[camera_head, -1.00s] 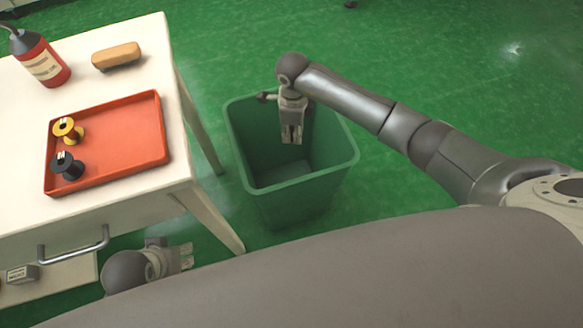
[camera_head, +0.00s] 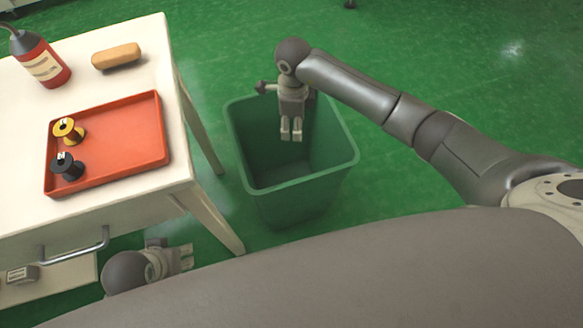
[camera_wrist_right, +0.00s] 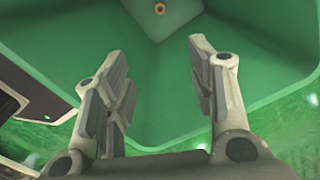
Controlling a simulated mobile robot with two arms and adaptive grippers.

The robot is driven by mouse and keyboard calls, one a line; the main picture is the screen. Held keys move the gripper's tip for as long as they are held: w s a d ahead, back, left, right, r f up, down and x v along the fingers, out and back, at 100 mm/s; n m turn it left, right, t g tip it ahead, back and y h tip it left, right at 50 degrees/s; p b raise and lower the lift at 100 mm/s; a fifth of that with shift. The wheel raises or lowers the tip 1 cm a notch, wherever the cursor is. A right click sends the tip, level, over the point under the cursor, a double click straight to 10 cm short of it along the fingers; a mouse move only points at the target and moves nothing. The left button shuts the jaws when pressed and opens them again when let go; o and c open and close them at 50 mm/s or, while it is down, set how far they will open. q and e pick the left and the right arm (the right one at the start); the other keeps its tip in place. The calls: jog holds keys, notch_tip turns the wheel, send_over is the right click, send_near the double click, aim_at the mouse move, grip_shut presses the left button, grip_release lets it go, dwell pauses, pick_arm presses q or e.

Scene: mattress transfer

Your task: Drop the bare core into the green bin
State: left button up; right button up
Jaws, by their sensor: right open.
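The green bin (camera_head: 255,180) stands on the floor to the right of the table. My right gripper (camera_head: 291,136) is over the bin's opening, pointing down. In the right wrist view its two fingers (camera_wrist_right: 160,85) are wide apart with nothing between them. Beyond them a small tan ring with a dark centre, which looks like the bare core (camera_wrist_right: 159,8), lies on the bin's floor at the top of the picture. The core does not show in the head view. My left gripper (camera_head: 187,257) is low beside the table's front, partly hidden; its jaw state is unclear.
The white table (camera_head: 120,195) holds a red tray (camera_head: 125,135) with a yellow spool (camera_head: 69,131) and a black spool (camera_head: 67,167). A red bottle (camera_head: 42,62) and a tan block (camera_head: 117,56) stand behind the tray. A drawer handle (camera_head: 75,250) sticks out in front. Green floor is clear beyond the bin.

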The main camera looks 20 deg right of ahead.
notch_tip(320, 180, up, 8)
jog(key=shift+r, duration=0.15)
dwell(0.6)
